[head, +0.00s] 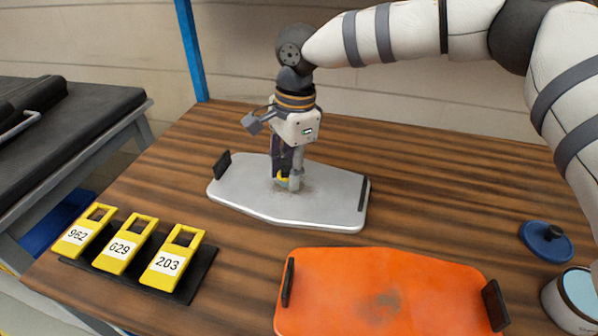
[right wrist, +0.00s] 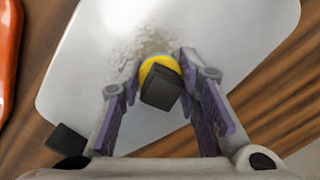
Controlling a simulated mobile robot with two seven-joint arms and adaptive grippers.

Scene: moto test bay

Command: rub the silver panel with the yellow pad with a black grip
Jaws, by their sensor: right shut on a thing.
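The silver panel (head: 330,191) lies on the wooden table, with a dark block at each end. It also fills much of the right wrist view (right wrist: 82,75), where a brownish smudge (right wrist: 140,45) shows on its surface. My right gripper (head: 287,182) points straight down over the panel's middle. It is shut on the black grip (right wrist: 162,88) of the yellow pad (right wrist: 158,64). In the head view the pad (head: 283,183) is mostly hidden by the fingers and appears at the panel's surface; I cannot tell if it touches. My left gripper is not in view.
An orange panel (head: 330,270) with a dark smudge lies in front. Yellow tags (head: 124,246) numbered 962, 629 and 203 sit on a black strip at left. A blue lid (head: 546,241) and an open tin (head: 574,300) stand at right.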

